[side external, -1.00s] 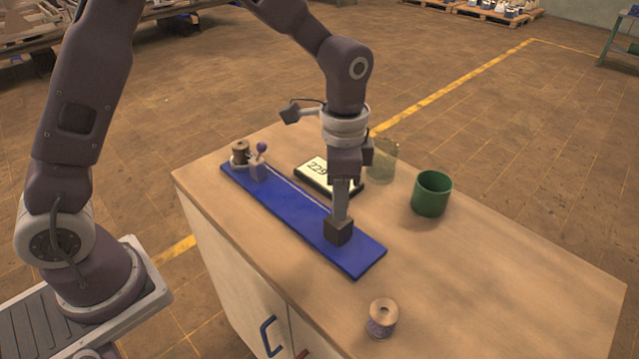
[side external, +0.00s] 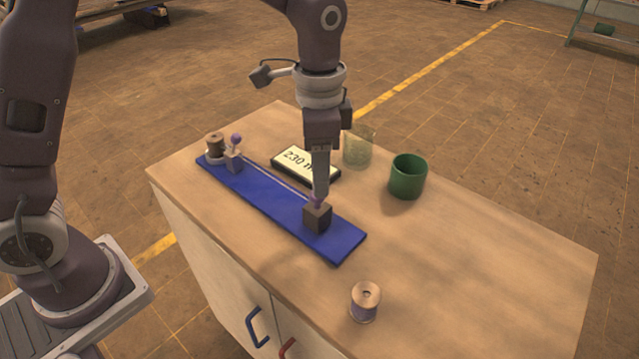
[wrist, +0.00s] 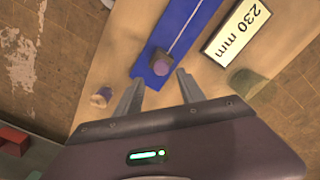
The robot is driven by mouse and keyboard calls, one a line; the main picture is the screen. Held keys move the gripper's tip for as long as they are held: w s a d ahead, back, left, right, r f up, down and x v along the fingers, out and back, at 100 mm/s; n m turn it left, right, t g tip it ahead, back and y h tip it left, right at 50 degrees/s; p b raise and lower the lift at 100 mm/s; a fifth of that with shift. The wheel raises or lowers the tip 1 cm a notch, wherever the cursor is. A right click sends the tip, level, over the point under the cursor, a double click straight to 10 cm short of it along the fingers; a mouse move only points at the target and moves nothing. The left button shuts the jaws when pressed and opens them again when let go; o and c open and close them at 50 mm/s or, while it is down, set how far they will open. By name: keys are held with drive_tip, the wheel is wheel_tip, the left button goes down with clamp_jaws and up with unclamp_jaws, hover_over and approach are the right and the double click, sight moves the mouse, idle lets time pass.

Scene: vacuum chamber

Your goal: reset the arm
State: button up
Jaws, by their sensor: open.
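My gripper (side external: 320,188) is open and points down just above the dark block (side external: 317,219) at the near end of the blue rail board (side external: 270,202). In the wrist view my fingers (wrist: 158,92) stand apart, with the block's purple knob (wrist: 160,63) ahead of the gap between them and nothing held. At the board's far end is a small grey block with a purple ball (side external: 235,145) on top. A display (side external: 305,165) beside the board reads 230 mm in the wrist view (wrist: 236,33).
A green cup (side external: 408,177) and a clear glass (side external: 358,147) stand right of the display. One thread spool (side external: 365,301) stands near the front edge, another (side external: 215,146) at the board's far end. The wooden top (side external: 480,255) is bare on the right.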

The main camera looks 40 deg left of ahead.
wheel_tip(320, 180, up, 3)
drive_tip(key=shift+f, duration=0.2)
drive_tip(key=shift+r, duration=0.3)
drive_tip(key=s+a+r+n+t, duration=0.35)
drive_tip(key=s+a+r, duration=0.25)
drive_tip(key=s+r, duration=0.25)
drive_tip(key=s+a+f+n+t, duration=0.1)
drive_tip(key=s+n, duration=0.4)
drive_tip(key=s, duration=0.8)
drive_tip(key=shift+s+a+t, duration=0.2)
drive_tip(key=shift+a+t, duration=0.35)
drive_tip(key=shift+a, duration=0.65)
drive_tip(key=shift+n, duration=0.25)
